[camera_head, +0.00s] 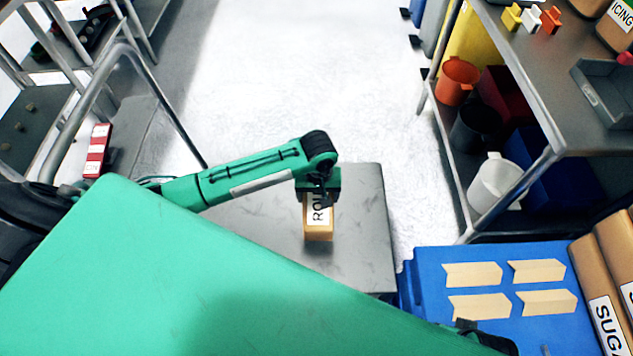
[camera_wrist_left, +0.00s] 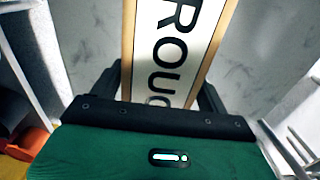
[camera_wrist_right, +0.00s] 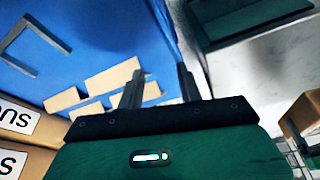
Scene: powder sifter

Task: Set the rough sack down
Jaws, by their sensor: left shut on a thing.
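The rough sack (camera_head: 318,228) is a tan block with a white label reading "ROU…". My left gripper (camera_head: 319,190) is shut on it from above, over the grey table (camera_head: 365,260). In the left wrist view the sack (camera_wrist_left: 178,45) stands between the two dark fingers (camera_wrist_left: 160,85), its label facing the camera. I cannot tell whether its base touches the table. My right gripper (camera_wrist_right: 160,80) shows in the right wrist view with its fingers apart and nothing between them, above a blue surface.
A blue surface (camera_head: 430,275) with several tan pieces lies at right, beside sugar sacks (camera_head: 600,300). A steel shelf (camera_head: 540,80) with cups and bins stands at upper right. A metal rack (camera_head: 60,110) stands at left. The grey tabletop around the sack is clear.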

